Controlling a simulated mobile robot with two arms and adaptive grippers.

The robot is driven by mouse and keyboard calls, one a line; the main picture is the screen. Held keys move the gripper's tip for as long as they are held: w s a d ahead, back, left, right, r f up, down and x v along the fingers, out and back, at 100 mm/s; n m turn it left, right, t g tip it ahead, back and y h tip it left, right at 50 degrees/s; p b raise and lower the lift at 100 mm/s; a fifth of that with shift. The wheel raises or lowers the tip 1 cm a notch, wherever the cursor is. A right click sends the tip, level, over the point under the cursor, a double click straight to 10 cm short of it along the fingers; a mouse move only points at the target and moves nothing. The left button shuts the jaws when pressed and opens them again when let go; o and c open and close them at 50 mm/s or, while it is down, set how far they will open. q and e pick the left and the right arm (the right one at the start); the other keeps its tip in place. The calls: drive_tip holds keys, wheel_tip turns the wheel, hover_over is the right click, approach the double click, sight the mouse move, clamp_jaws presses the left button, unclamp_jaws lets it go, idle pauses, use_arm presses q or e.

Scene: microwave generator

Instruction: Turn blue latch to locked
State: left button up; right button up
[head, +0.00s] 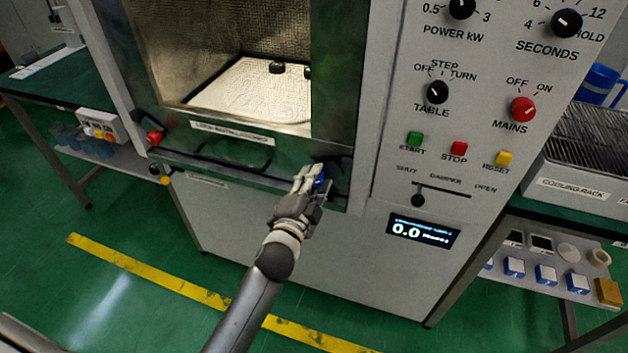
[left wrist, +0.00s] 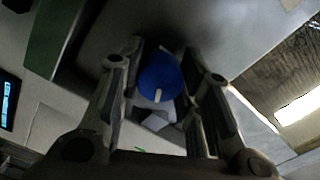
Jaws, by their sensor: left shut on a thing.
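The blue latch (head: 319,184) is a round blue knob at the lower right of the microwave's chamber front, partly hidden by my fingers in the head view. My left gripper (head: 309,180) reaches up to it from below and is shut on it. In the left wrist view the blue latch (left wrist: 158,75) sits between the two fingers (left wrist: 155,85). A short white mark on its face points toward the bottom of that picture. The lettering around the latch cannot be read. My right gripper is not in view.
A red knob (head: 155,138) is on the left of the chamber front. The control panel has a red mains knob (head: 523,109), colored buttons and a damper slider (head: 418,200). A display (head: 423,231) reads 0.0. A cooling rack (head: 590,150) stands at right. Green floor lies in front.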

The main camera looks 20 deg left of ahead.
use_arm(q)
drive_tip(key=o, duration=0.7)
drive_tip(key=shift+w+r, duration=0.1)
drive_tip(key=shift+r, duration=0.1)
drive_tip(key=o, duration=0.4)
drive_tip(key=shift+w+f, duration=0.15)
drive_tip(key=shift+f, duration=0.05)
drive_tip(key=shift+c, duration=0.2)
drive_tip(key=shift+s, duration=0.25)
drive_tip(key=s, duration=1.1)
drive_tip(key=shift+s+a, duration=0.15)
drive_tip(key=shift+s, duration=0.15)
